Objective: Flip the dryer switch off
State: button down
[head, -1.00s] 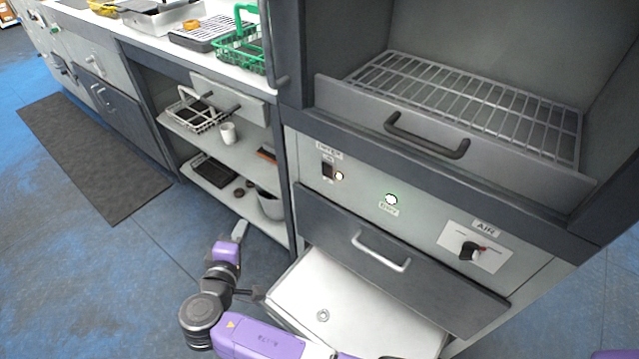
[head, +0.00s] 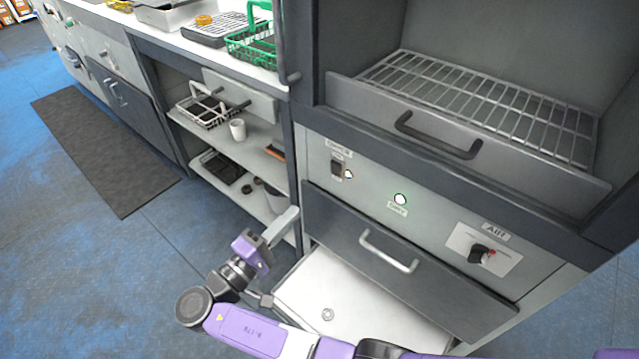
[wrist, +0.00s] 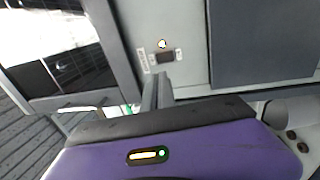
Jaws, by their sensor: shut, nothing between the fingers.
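The dryer (head: 430,225) is a grey cabinet. Its small dark power switch (head: 337,169) is at the upper left of the front panel, with a lit indicator (head: 348,174) beside it. The switch (wrist: 164,57) also shows in the wrist view, between small labels, just beyond the fingertips. My gripper (head: 291,216) is below and left of the switch in the head view, apart from it. Its grey fingers (wrist: 157,85) are together and empty, pointing at the panel. The switch's rocker position is too small to tell.
A drawer with a handle (head: 388,252) and an open white drawer (head: 350,305) are below the panel. Shelves (head: 255,150) with baskets and cups stand at left.

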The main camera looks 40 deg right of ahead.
aim_at(337, 167)
jog(key=x, duration=1.4)
jog(key=shift+p, duration=0.3)
jog(key=r+y+p, duration=0.1)
jog(key=p, duration=0.1)
jog(key=shift+d+r+p, duration=0.1)
jog(key=shift+d+p, duration=0.25)
jog(key=shift+p, duration=0.05)
jog(key=shift+y, duration=0.3)
jog(key=shift+d+f, duration=0.15)
jog(key=shift+f, duration=0.1)
